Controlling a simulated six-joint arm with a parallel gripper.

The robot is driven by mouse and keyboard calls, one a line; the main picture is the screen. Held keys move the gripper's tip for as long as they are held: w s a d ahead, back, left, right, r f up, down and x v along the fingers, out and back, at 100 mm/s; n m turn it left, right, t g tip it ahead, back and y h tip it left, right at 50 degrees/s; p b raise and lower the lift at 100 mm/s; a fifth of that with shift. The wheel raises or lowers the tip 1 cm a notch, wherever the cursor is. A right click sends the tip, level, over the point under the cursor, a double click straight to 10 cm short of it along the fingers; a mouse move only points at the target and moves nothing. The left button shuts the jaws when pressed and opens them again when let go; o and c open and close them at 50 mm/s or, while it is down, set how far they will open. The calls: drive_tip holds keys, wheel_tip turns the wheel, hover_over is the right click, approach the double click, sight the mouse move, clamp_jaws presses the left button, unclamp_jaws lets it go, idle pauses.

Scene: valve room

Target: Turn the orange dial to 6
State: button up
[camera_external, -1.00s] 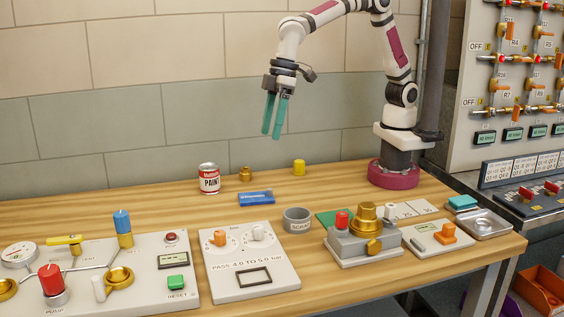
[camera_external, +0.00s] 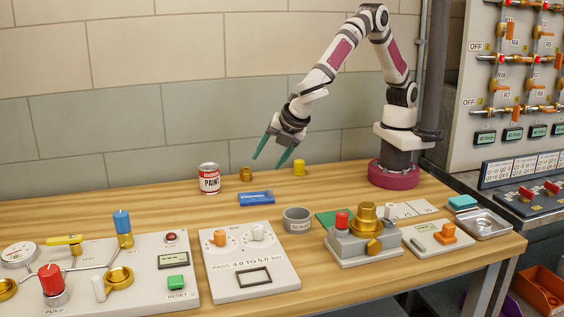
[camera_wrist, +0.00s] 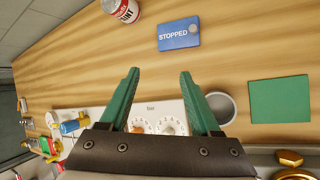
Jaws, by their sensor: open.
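The orange dial (camera_external: 220,238) is on the left of a pale panel (camera_external: 252,292) marked "PASS 4.0 TO 5.0 bar", beside a white dial (camera_external: 258,233). The dial's numbers are too small to read. My gripper (camera_external: 270,159) is open and empty, in the air above the back of the table, apart from the dial. Its green fingers (camera_wrist: 159,73) are spread in the wrist view.
A paint can (camera_external: 209,178), brass piece (camera_external: 245,173), yellow cylinder (camera_external: 299,167) and blue "STOPPED" tag (camera_external: 255,197) are at the back. A grey cup (camera_external: 297,219) stands right of the panel. A valve panel (camera_external: 140,292) is left; a brass-topped fixture (camera_external: 365,240) is right.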

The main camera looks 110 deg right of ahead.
drive_tip(key=w+a+f+n+t+h, duration=0.1)
drive_tip(key=w+a+f+n+t, duration=0.25)
drive_tip(key=a+n, duration=0.3)
drive_tip(key=n+t+y, duration=0.2)
drive_tip(key=n+t, duration=0.3)
drive_tip(key=n, duration=0.6)
approach(219, 232)
drive_tip(key=shift+s+a+f, duration=0.15)
drive_tip(key=shift+s+a, duration=0.1)
drive_tip(key=shift+s, duration=0.2)
drive_tip(key=shift+s+a+f, duration=0.1)
drive_tip(key=shift+s+a, duration=0.15)
drive_tip(key=shift+s, duration=0.25)
drive_tip(key=shift+w+f+t, duration=0.2)
drive_tip(key=shift+w+t, duration=0.05)
drive_tip(key=shift+w, duration=0.1)
drive_tip(key=x, duration=1.1)
drive_tip(key=shift+d, duration=0.25)
clamp_jaws()
